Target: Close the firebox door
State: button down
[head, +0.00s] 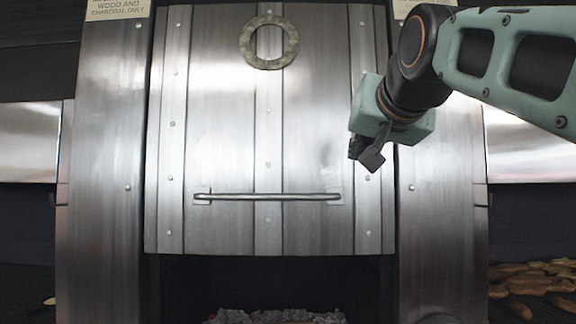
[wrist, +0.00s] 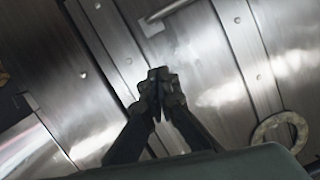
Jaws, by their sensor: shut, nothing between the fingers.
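The firebox door (head: 220,120) is a riveted steel panel with vertical strips and a round stone-like ring near its top. Its horizontal bar handle (head: 267,196) runs across the lower part. Below the door's bottom edge, a dark opening (head: 180,290) shows with grey coals in it. My gripper (head: 366,160) is shut and empty, in front of the door's right side, above and right of the handle. In the wrist view the fingertips (wrist: 160,76) meet in front of the steel, and one end of the handle (wrist: 168,10) shows at the top. I cannot tell whether the fingers touch the steel.
Steel pillars (head: 100,150) flank the door, with paper signs (head: 117,9) at their tops. Grey coals (head: 275,316) lie in the opening. Browned food pieces (head: 530,280) lie at the lower right. The space in front of the handle is clear.

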jog(key=p, duration=0.1)
send_near(342, 184)
notch_tip(342, 184, up, 2)
jog(key=w, duration=0.2)
jog(key=shift+w+a+f+b, duration=0.15)
jog(key=shift+a+f+b, duration=0.1)
jog(key=shift+f+b, duration=0.4)
jog(key=shift+w+a+f+b, duration=0.15)
jog(key=shift+a+f+b, duration=0.15)
jog(key=shift+f+b, duration=0.35)
jog(key=shift+w+a+f+b, duration=0.15)
jog(key=shift+a+f+b, duration=0.2)
jog(key=shift+f, duration=0.4)
jog(key=shift+d, duration=0.1)
